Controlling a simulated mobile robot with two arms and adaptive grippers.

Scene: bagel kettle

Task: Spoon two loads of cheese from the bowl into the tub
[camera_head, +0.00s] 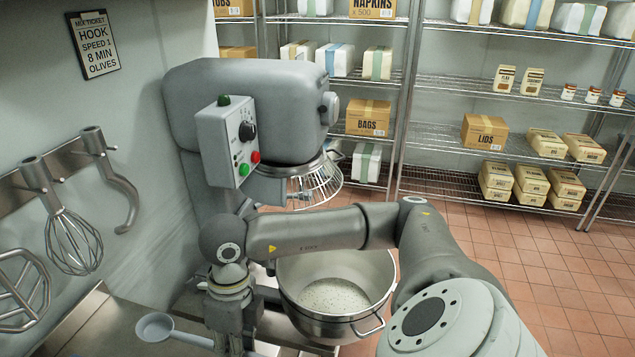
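A steel mixing bowl (375,272) stands under the mixer, with a pale speckled mass (335,296) in it. I cannot tell whether this is the cheese. A blue-grey spoon (155,327) is at the lower left, its handle running right toward my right gripper (232,346). My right arm reaches in from the right across the front of the bowl, and its gripper points down left of the bowl. The fingertips are at or below the picture's bottom edge, so their grip on the handle is unclear. My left gripper is not in view. No tub is seen.
A grey mixer (240,105) with a wire guard (318,183) rises behind my arm. A whisk (73,240) and a hook (122,190) hang on the left wall. A steel bench (95,322) lies below them. Stocked wire shelves (455,148) stand at the back over open tiled floor (560,270).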

